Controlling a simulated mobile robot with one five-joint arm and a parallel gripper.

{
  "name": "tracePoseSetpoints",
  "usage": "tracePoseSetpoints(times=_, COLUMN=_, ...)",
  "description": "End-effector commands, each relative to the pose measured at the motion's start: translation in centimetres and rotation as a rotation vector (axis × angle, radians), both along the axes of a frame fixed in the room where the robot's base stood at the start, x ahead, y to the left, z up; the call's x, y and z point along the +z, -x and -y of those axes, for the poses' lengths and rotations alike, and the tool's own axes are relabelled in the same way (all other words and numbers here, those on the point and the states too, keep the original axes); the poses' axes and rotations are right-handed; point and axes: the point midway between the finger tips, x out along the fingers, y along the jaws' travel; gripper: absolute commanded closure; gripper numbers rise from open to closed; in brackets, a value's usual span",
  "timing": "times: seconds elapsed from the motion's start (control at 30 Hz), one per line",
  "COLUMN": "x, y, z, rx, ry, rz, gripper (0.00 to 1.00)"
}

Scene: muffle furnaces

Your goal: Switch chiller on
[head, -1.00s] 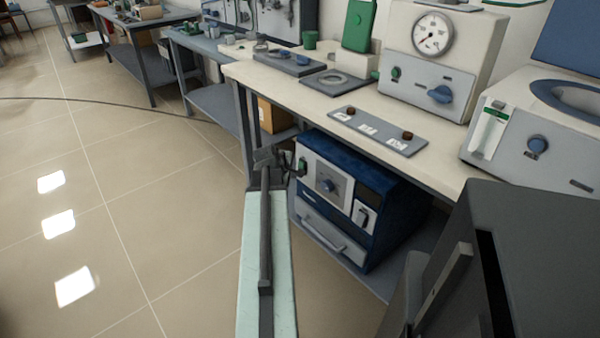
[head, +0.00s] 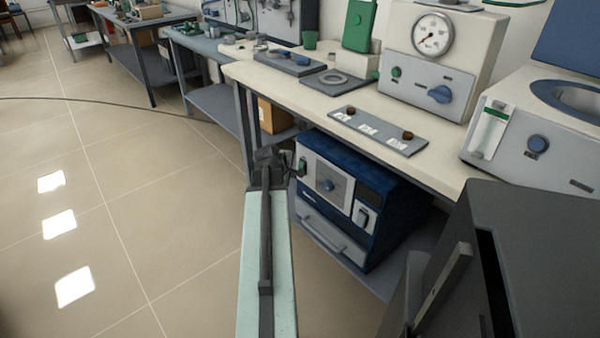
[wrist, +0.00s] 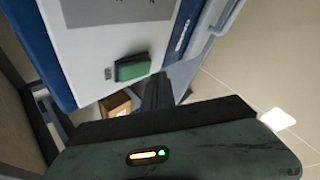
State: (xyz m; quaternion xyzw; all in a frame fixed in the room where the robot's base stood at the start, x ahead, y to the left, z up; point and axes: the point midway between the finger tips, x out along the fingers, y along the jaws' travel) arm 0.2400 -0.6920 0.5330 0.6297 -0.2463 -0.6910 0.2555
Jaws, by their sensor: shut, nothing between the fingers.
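The chiller appears to be the blue box (head: 385,215) with a white front panel under the bench. A green switch (head: 302,167) is at the panel's upper left. In the wrist view the green switch (wrist: 132,67) sits on the white panel beside a small dark label. My gripper (head: 292,166) is at the left edge of the chiller front, right by the switch. In the wrist view its dark fingers (wrist: 158,92) are shut and empty, close beside the switch's edge. I cannot tell whether they touch it. The switch's on or off state is unclear.
The panel also has a round knob (head: 327,185) and a smaller white switch plate (head: 363,215). The bench top (head: 300,95) overhangs the chiller. A cardboard box (head: 273,115) stands behind, left of it. The floor to the left is clear.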

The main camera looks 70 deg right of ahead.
Motion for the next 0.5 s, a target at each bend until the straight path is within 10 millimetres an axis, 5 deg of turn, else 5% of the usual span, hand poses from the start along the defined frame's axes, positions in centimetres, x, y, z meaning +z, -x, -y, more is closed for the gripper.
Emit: tracePoseSetpoints(times=0.5, x=-0.09, y=0.28, z=0.63, rx=0.0, ry=0.0, rz=0.0, gripper=1.0)
